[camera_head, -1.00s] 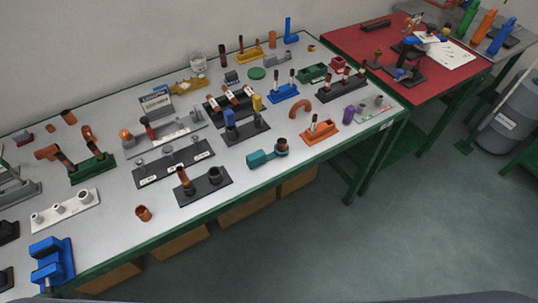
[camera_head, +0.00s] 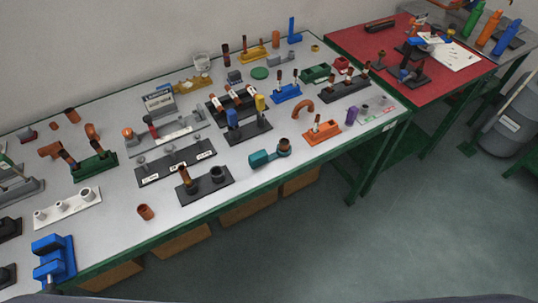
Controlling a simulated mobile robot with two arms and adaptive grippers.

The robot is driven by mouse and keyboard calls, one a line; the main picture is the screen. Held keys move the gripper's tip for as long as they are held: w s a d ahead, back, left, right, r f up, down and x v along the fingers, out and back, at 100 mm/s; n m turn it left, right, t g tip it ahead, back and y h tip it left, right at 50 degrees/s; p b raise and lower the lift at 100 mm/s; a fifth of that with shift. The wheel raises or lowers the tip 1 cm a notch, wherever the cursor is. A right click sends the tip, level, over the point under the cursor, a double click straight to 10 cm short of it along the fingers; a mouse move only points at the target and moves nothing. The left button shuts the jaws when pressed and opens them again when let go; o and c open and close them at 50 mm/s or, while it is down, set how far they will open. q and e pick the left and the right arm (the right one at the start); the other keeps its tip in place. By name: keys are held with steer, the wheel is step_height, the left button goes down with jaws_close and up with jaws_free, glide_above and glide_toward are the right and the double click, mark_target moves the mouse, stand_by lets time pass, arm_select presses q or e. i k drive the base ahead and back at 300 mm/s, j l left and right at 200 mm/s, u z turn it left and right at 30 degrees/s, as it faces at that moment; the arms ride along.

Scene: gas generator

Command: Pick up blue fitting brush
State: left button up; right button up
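Neither of my grippers is in view. Small upright pieces with a blue handle (camera_head: 232,117) and a yellow handle (camera_head: 260,103) stand in a black holder (camera_head: 245,134) near the middle of the grey table. A blue holder (camera_head: 285,94) behind it carries brown-and-white upright pieces that look like brushes. A black holder (camera_head: 346,90) and an orange holder (camera_head: 320,138) to the right carry similar pieces. I cannot tell for sure which blue item is the fitting brush. Nothing is being held in view.
The grey table (camera_head: 110,219) is crowded with fittings and holders. A blue vise (camera_head: 54,258) stands at the front left, a teal tool (camera_head: 266,157) near the front edge. A red-topped table (camera_head: 440,88) adjoins at the right. The floor (camera_head: 350,245) in front is clear.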

mark_target(231, 114)
steer(key=i+l+u, duration=0.15)
steer(key=l+u, duration=0.35)
steer(key=l, duration=0.25)
steer(key=l+u, duration=0.5)
steer(key=l, duration=0.3)
